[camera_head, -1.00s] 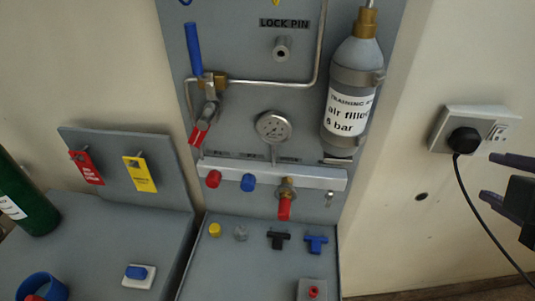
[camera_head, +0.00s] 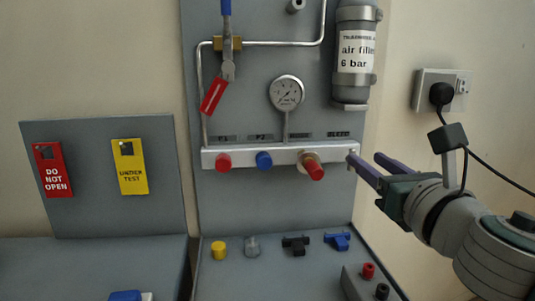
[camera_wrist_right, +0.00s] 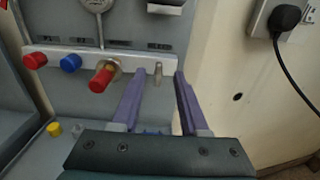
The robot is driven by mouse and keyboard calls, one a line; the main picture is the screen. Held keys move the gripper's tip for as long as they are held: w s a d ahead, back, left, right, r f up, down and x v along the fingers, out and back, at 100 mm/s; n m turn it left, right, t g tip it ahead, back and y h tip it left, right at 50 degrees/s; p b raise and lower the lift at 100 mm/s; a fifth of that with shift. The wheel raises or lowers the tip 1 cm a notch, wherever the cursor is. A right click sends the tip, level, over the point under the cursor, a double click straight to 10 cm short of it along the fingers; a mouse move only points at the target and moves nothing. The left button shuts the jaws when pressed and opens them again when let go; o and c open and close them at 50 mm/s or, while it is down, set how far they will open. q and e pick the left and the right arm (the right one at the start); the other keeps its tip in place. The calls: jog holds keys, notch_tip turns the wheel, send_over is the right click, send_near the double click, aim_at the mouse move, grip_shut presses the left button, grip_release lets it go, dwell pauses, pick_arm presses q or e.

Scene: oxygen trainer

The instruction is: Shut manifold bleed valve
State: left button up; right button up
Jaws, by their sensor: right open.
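The grey manifold bar (camera_head: 285,156) runs across the upright panel. The bleed valve (camera_wrist_right: 158,72) is a small metal stem at the bar's right end, under the BLEED label (camera_head: 338,135). In the head view it is tiny and partly hidden by a fingertip. My right gripper (camera_head: 365,158) is open, its purple fingers pointing at the bar's right end. In the right wrist view the stem shows in the gap between the fingertips (camera_wrist_right: 158,82); I cannot tell whether either finger touches it. My left gripper is not in view.
Red (camera_head: 223,163) and blue (camera_head: 264,160) caps and a red-handled brass fitting (camera_head: 313,166) sit along the bar. A gauge (camera_head: 287,93) is above. A grey cylinder (camera_head: 353,80) hangs at upper right. A plugged socket (camera_head: 427,90) trails a black cable near my right arm.

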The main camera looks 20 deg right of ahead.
aim_at(354, 151)
jog(key=b+x, duration=0.1)
jog(key=x, duration=0.5)
jog(key=shift+w, duration=0.35)
grip_shut()
